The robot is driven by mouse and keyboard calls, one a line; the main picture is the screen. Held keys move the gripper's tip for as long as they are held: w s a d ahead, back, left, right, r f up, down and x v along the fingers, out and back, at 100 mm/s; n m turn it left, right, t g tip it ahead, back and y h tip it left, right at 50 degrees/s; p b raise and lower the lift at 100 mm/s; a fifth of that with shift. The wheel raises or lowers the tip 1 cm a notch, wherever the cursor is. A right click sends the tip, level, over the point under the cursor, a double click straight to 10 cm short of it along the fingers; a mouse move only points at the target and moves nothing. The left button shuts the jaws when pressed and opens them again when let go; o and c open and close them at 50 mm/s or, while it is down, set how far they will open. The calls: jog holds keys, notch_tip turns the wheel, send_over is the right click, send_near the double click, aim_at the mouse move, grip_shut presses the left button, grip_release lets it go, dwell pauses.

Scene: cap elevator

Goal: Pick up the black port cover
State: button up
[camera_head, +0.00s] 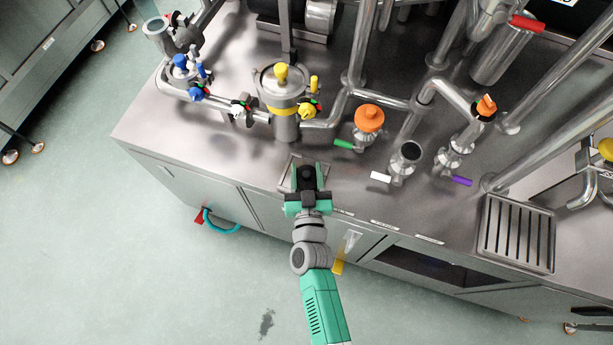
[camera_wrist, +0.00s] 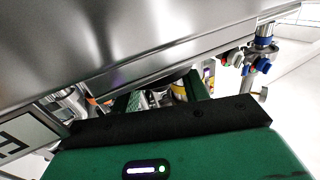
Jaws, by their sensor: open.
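My gripper (camera_head: 308,170) is over the metal bench near its front edge, its green fingers spread apart. A dark rounded piece (camera_head: 306,177) shows between the fingers in the head view; I cannot tell whether it is the black port cover or part of my gripper. In the wrist view my gripper (camera_wrist: 166,90) shows its two green fingers apart, and no black cover is clear between them. A port with a dark round top (camera_head: 411,151) stands to the right, beside a white handle; I cannot tell whether that top is a cover or an opening.
A shallow square tray (camera_head: 287,183) lies under my gripper. An orange-capped port (camera_head: 369,119) with a green handle and a yellow-banded vessel (camera_head: 284,103) stand behind it. Pipes crowd the back and right. A slotted drain (camera_head: 516,232) is at right. The bench's front left is clear.

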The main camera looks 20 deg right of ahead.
aim_at(306, 175)
grip_shut()
jog(key=shift+r+p, duration=0.45)
jog(key=shift+r, duration=0.05)
notch_tip(306, 175, up, 3)
jog(key=p, duration=0.3)
jog(key=shift+s+a+r, duration=0.1)
jog(key=shift+s, duration=0.05)
jog(key=a+p+v, duration=0.1)
jog(key=p+v, duration=0.2)
jog(key=v, duration=1.2)
jog(key=shift+a+r, duration=0.3)
jog(key=shift+r, duration=0.1)
